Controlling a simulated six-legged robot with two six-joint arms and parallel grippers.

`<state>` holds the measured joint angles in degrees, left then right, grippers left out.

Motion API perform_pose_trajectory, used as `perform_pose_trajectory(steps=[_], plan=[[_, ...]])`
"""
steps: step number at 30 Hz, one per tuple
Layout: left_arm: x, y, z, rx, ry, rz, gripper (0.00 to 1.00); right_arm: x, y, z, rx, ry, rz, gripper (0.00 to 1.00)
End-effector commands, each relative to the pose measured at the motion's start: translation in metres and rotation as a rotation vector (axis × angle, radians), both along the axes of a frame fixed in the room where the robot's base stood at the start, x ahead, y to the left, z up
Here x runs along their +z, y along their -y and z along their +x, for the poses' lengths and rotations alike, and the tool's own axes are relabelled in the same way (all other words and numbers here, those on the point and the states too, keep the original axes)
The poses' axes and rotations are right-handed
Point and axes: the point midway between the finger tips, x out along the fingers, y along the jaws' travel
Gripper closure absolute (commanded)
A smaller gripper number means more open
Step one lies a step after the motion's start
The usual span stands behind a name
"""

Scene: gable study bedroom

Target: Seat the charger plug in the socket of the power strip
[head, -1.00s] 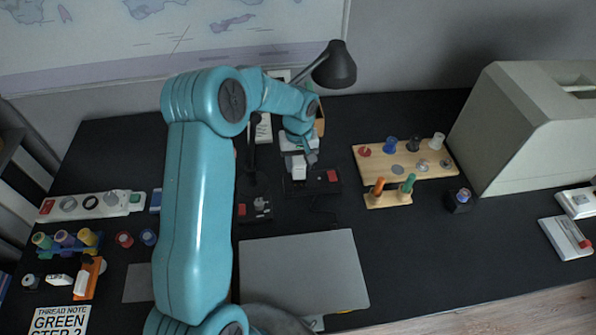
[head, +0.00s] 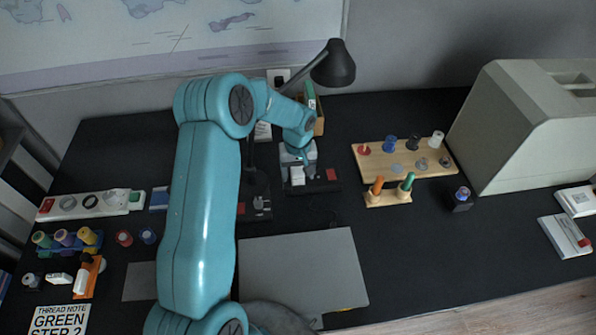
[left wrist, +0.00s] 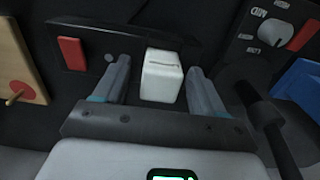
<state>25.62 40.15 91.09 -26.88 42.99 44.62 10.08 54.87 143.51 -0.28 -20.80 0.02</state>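The charger plug (head: 297,176), a white block, stands on a black power strip (head: 318,186) with a red switch, at the table's centre. It also shows in the left wrist view (left wrist: 162,80), between the fingers of my left gripper (left wrist: 160,65). The fingers are apart, with a gap on each side of the plug. In the head view my left gripper (head: 302,160) is just behind and above the plug. The plug hides the socket under it, so I cannot tell how deep it sits. My right gripper is in neither view.
A desk lamp (head: 334,66) and a small orange box (head: 319,126) stand behind. A wooden peg board (head: 430,168) is to the right. A laptop-like grey slab (head: 300,270) lies in front. A white strip (head: 90,204) with a red switch is at the left.

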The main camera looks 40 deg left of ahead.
Motion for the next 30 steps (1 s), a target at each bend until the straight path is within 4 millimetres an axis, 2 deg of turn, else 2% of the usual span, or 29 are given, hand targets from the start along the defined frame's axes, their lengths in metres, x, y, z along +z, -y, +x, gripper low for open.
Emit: perform_pose_trajectory(steps=[6, 8, 15, 21, 25, 30], plan=[[0.008, 0.0, 0.0, 0.0, 0.0, 0.0, 0.3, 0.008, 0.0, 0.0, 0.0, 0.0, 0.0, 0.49], [0.013, 0.0, 0.001, 0.001, 0.003, 0.002, 0.3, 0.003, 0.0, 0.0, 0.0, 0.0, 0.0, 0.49], [0.069, 0.0, 0.001, 0.0, 0.006, 0.001, 0.3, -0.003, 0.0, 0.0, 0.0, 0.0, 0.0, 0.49], [0.107, 0.0, 0.001, 0.0, 0.003, 0.0, 0.3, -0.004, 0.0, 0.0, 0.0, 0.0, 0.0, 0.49], [0.12, 0.0, 0.0, 0.0, 0.002, 0.001, 0.3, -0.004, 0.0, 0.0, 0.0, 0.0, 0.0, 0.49], [0.124, 0.0, 0.0, 0.0, -0.001, -0.001, 0.3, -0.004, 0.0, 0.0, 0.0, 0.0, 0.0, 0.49]])
